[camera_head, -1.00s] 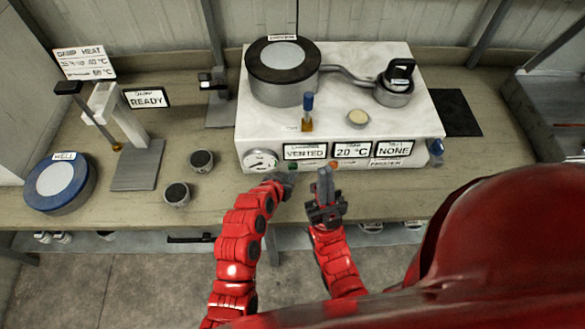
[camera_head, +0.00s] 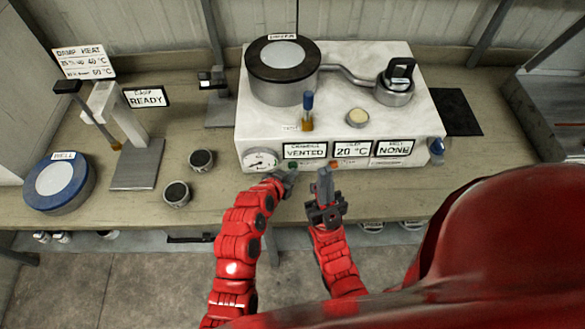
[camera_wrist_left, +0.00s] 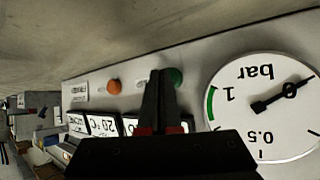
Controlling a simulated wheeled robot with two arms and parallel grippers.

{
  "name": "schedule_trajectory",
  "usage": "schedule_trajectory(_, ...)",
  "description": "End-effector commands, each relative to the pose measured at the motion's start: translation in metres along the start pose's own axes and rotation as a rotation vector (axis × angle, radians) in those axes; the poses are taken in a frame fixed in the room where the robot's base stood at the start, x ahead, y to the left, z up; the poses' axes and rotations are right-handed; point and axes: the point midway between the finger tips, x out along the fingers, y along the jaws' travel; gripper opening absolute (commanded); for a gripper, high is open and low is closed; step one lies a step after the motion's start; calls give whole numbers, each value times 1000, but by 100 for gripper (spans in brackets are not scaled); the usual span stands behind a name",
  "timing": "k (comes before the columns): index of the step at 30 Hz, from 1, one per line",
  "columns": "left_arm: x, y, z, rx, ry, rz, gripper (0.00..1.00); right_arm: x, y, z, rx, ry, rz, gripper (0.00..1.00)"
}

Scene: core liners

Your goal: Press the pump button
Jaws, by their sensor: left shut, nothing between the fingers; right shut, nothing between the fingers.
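A white apparatus (camera_head: 420,122) has a green button (camera_head: 293,165) and an orange button (camera_head: 334,163) on its front face. I cannot read which one is the pump button. In the left wrist view, the green button (camera_wrist_left: 176,77) is right at the fingertips of my left gripper (camera_wrist_left: 161,74), partly hidden by them. The orange button (camera_wrist_left: 114,86) is clear to their left. In the head view my left gripper (camera_head: 291,174) is shut and empty, just in front of the green button; contact cannot be told. My right gripper (camera_head: 324,172) is shut and empty, pointing at the panel below the orange button.
A round pressure gauge (camera_head: 261,160) sits left of the green button. Displays read VENTED (camera_head: 305,151), 20 °C (camera_head: 352,147) and NONE (camera_head: 394,148). A lidded chamber (camera_head: 283,72) stands on top. Two small dark-topped cups (camera_head: 176,194) and a blue-rimmed disc (camera_head: 59,183) lie left.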

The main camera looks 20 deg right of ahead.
Motion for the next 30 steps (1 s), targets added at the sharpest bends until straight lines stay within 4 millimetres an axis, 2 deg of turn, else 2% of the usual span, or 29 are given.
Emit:
schedule_trajectory(3, 4, -2, 0, 0, 0, -1, 0, -7, 0, 1, 0, 0, 0, 0)
schedule_trajectory(30, -3, 2, 1, 0, 2, -1, 0, -9, 0, 2, 0, 0, 0, 0)
